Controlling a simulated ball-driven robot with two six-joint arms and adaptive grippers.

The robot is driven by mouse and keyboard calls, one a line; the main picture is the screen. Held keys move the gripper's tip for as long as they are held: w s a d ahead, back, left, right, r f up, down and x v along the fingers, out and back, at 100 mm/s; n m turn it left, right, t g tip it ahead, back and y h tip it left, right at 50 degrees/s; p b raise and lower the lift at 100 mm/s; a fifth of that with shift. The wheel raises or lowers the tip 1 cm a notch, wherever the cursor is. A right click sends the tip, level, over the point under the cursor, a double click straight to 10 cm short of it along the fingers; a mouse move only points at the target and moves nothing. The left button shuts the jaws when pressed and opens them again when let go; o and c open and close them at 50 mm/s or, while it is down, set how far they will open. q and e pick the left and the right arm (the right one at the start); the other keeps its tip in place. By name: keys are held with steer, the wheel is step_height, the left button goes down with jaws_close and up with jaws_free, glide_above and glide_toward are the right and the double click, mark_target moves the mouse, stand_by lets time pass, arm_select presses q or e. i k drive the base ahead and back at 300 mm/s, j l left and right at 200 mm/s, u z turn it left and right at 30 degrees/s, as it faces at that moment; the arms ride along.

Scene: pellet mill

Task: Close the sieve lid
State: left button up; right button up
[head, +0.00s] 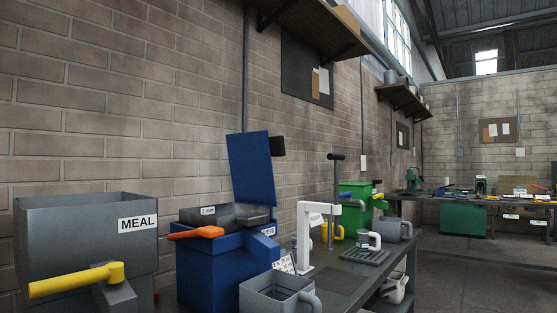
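The sieve (205,268) is a blue box on the bench, left of the middle. A grey tray (222,215) marked with a small white label sits in its top. An orange handle (197,233) sticks out at its front left. The blue sieve lid (251,169) stands open, nearly upright and tilted slightly back, at the rear right of the box. Neither of my grippers shows in the head view.
A grey MEAL hopper (85,225) with a yellow handle (77,280) stands at left. A grey jug (277,293) is in front of the sieve. A white stand (306,238), a green machine (356,200) and a grey mug (393,229) are to the right. A wall shelf (310,27) hangs above.

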mark_target(256, 168)
steer(key=i+l, duration=0.15)
steer(key=l, duration=0.25)
steer(key=i+l, duration=0.2)
steer(key=l, duration=0.15)
steer(key=i+l, duration=0.15)
steer(key=l, duration=0.25)
